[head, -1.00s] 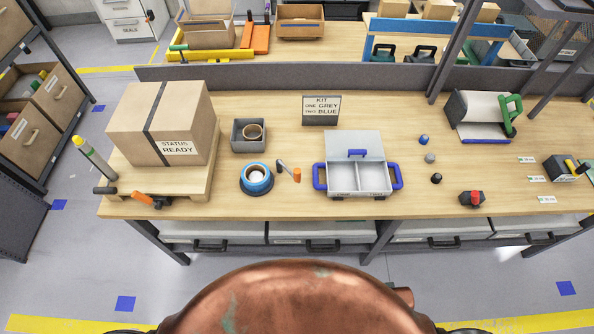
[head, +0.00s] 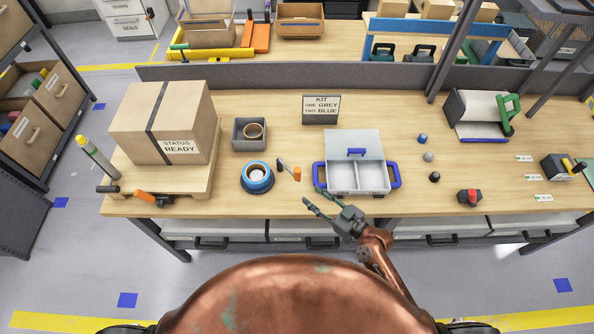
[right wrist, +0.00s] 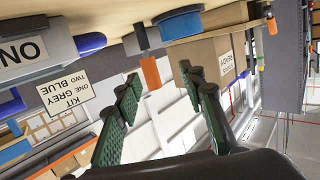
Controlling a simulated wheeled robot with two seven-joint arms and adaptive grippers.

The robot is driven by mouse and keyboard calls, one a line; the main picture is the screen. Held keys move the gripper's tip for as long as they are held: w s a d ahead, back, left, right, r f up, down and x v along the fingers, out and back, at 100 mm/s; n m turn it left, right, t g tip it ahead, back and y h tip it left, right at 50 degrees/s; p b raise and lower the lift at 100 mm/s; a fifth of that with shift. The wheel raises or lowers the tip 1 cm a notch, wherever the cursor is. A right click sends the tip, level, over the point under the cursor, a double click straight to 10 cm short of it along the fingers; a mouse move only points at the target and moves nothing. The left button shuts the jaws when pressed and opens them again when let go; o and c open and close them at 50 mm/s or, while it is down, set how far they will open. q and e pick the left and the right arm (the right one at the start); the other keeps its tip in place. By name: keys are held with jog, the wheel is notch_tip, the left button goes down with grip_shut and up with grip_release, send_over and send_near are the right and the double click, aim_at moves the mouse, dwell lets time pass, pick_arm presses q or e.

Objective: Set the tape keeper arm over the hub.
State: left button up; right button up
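The tape hub (head: 257,177) is a blue round holder with a pale centre, standing on the bench left of the middle. The keeper arm (head: 288,169) is a small grey piece with an orange end, just right of the hub and not over it. My right gripper (head: 312,197) is open and empty near the bench's front edge, right of the keeper arm and apart from it. In the right wrist view, the orange end (right wrist: 151,73) and the blue hub (right wrist: 181,24) show beyond the open green-padded fingers (right wrist: 160,88). My left gripper is out of view.
A grey case (head: 342,177) with blue handles stands close to my right gripper. A cardboard box (head: 180,110) sits on a pallet at left. A grey bin (head: 236,142) holds a tape roll behind the hub. Small balls (head: 428,156) lie right of the case.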

aim_at(300, 173)
jog(key=w, duration=0.1)
jog(key=w+a+r+t, duration=0.1)
jog(key=w+r+t, duration=0.1)
jog(key=w, duration=0.1)
jog(key=shift+a+r+m+y, duration=0.15)
jog(key=shift+r+m+y, duration=0.05)
jog(key=shift+m+y, duration=0.1)
jog(key=p+x, duration=0.1)
jog(key=x, duration=0.5)
jog(key=shift+p, duration=0.4)
jog(key=shift+w+a+f, duration=0.1)
jog(key=shift+w+a, duration=0.35)
jog(key=shift+w, duration=0.05)
jog(key=shift+c, duration=0.4)
grip_shut()
